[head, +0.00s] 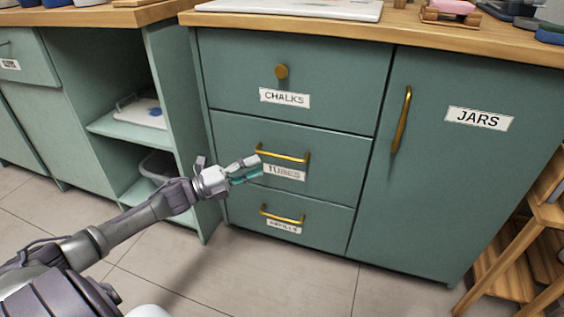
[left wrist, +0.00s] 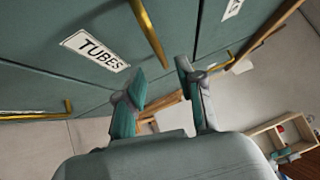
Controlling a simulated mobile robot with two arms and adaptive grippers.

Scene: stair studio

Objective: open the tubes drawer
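The tubes drawer (head: 225,140) is the middle green drawer front, flush with its neighbours and shut. It has a horizontal gold bar handle (head: 284,155) and a white TUBES label (head: 284,172) under it. My left gripper (head: 252,168) is in front of the drawer, near the left end of the handle, and overlaps the label's edge. In the left wrist view my left gripper (left wrist: 160,80) has its fingers spread with nothing between them. The gold handle (left wrist: 148,35) lies just beyond the fingertips, and the TUBES label (left wrist: 95,50) is left of it. My right gripper is not in view.
The chalks drawer (head: 230,70) with a round knob is above, and a drawer with a gold handle (head: 283,218) is below. The jars door (head: 430,180) is at right. Open shelves (head: 135,128) are at left. A wooden rack (head: 510,265) stands at far right. The floor in front is clear.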

